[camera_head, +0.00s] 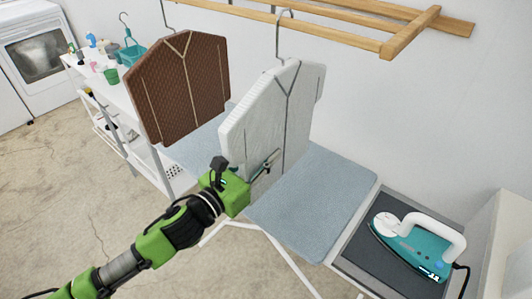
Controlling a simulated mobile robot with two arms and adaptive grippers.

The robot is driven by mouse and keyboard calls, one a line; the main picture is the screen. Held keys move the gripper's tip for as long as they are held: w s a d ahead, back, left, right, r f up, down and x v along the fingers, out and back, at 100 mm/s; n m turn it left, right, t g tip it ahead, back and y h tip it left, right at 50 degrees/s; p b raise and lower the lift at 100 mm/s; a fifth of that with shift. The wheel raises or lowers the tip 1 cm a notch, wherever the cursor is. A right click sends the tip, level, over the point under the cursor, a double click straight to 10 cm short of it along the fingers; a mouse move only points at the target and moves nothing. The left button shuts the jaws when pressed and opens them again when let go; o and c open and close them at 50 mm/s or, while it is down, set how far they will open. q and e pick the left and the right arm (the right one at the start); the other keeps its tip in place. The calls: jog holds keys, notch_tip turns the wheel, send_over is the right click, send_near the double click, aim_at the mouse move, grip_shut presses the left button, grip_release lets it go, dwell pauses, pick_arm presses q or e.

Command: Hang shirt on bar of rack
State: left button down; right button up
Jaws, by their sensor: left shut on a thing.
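A white shirt (262,112), stiff and quilted, is on a hanger whose metal hook (279,38) reaches up to the front bar of the wooden rack (335,33). The hook's curved top overlaps the bar in the picture; I cannot tell whether it rests on it. My left gripper (266,167) is at the lower part of the white shirt and is shut on it; the fingers are partly hidden against the cloth. A brown shirt (183,88) hangs to the left, its hook running up toward the bar. My right gripper is not in view.
A blue-grey ironing board (315,200) lies below the shirts. A teal iron (417,246) sits on a dark pad (372,255) at the right. A white shelf cart (139,139) with small items, including a green cup (111,76), and a white washing machine (40,57) stand left.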

aim_at(243, 177)
pick_arm(q)
jog(key=shift+f, duration=0.15)
jog(key=c, duration=1.8)
grip_release()
jog(key=shift+o, duration=0.2)
jog(key=shift+s+f, duration=0.1)
jog(key=v, duration=1.2)
